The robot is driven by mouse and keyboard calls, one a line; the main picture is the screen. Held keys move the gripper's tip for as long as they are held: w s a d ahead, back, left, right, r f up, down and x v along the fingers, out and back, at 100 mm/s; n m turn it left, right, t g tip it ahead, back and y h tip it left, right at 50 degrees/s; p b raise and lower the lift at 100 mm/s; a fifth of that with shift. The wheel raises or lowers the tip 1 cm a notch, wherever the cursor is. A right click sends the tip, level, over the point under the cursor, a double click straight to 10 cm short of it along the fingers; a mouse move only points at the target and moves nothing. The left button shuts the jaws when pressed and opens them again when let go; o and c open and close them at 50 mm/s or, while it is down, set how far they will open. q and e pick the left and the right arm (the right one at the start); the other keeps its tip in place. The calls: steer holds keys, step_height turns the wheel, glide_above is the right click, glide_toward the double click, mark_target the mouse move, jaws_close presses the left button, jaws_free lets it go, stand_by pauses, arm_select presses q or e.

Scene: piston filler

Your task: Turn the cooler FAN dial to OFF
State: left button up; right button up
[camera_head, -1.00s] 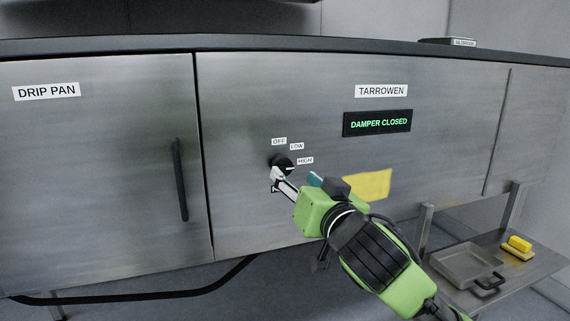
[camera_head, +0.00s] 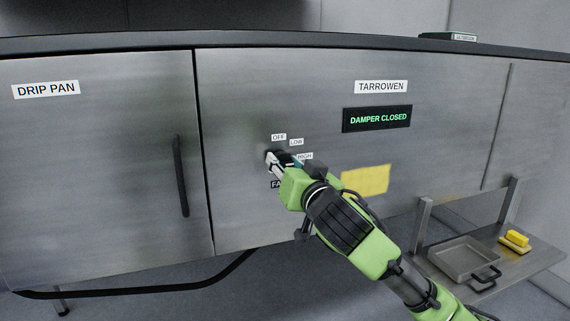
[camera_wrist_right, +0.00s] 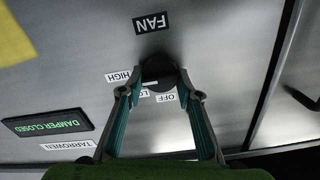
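The black FAN dial (camera_wrist_right: 158,70) is on the steel front panel. In the head view it is mostly hidden behind my right gripper (camera_head: 272,160). The labels OFF (camera_head: 279,137), LOW (camera_head: 296,142) and HIGH (camera_head: 305,156) stand around it; the FAN label (camera_wrist_right: 152,22) shows fully in the wrist view. My right gripper is at the dial, its fingers apart with one on each side of it. I cannot tell whether they touch it. My left gripper is not in view.
A display (camera_head: 377,118) reads DAMPER CLOSED, under a TARROWEN label (camera_head: 381,87). A yellow patch (camera_head: 366,181) is right of the dial. The DRIP PAN door (camera_head: 100,200) has a black vertical handle (camera_head: 180,177). A low shelf at right bears a grey pan (camera_head: 467,258) and a yellow block (camera_head: 517,238).

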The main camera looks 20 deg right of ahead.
steer(key=shift+o, duration=0.2)
steer(key=n+p, duration=0.3)
steer(key=n, duration=0.1)
steer(key=shift+a+r, duration=0.1)
steer(key=shift+r, duration=0.05)
steer(key=n+p, duration=0.3)
steer(key=n, duration=0.2)
steer(key=shift+p, duration=0.35)
steer(key=n+p, duration=0.3)
steer(key=n, duration=0.2)
steer(key=shift+a+p, duration=0.1)
steer(key=shift+p, duration=0.3)
steer(key=shift+f+n+p, duration=0.15)
steer(key=shift+n+p, duration=0.4)
steer(key=shift+n, duration=0.4)
steer(key=shift+f+n+p, duration=0.15)
steer(key=shift+n+p, duration=0.35)
steer(key=shift+n, duration=0.45)
steer(key=o, duration=1.1)
